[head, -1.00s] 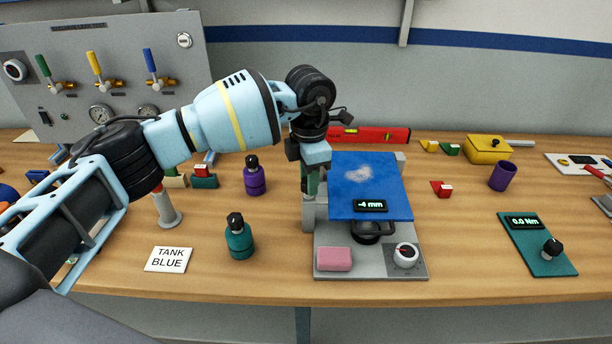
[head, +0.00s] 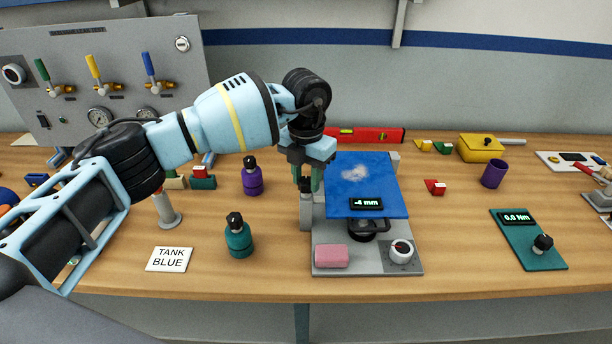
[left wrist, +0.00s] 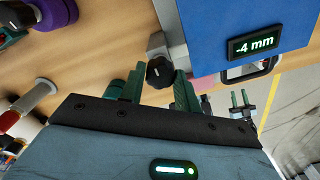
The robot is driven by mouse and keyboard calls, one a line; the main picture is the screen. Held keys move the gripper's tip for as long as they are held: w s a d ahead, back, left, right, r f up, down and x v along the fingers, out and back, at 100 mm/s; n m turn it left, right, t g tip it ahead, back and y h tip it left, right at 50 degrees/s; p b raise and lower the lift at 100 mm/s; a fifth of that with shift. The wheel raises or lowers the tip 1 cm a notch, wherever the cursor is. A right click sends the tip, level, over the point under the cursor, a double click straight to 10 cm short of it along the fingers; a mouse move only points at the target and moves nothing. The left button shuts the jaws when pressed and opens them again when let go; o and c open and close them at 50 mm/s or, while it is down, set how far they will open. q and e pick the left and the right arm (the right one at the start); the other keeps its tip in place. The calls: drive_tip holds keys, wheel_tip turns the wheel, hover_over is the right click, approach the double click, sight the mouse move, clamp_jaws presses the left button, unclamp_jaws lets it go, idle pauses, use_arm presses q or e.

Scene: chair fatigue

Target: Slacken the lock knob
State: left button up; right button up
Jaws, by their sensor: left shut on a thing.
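The black lock knob (left wrist: 160,72) sits at the end of a grey block on the left side of the fixture in the left wrist view. In the head view it is a dark spot (head: 306,188) low between the fingers. My left gripper (head: 306,180) points down there, with one green finger on each side of the knob, shut on it. The fingers also show in the left wrist view (left wrist: 157,88). Two small green prongs at the right of the left wrist view look like my right gripper's fingers (left wrist: 238,98), apart and empty.
The fixture's blue plate (head: 365,185), with a "-4 mm" display (head: 366,204), lies just right of my left gripper. Teal (head: 239,238) and purple (head: 252,177) bottles stand to the left.

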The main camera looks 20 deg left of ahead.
sight(306, 180)
idle(0.4)
use_arm(q)
drive_tip(key=o, duration=1)
drive_tip(key=shift+r, duration=3.9)
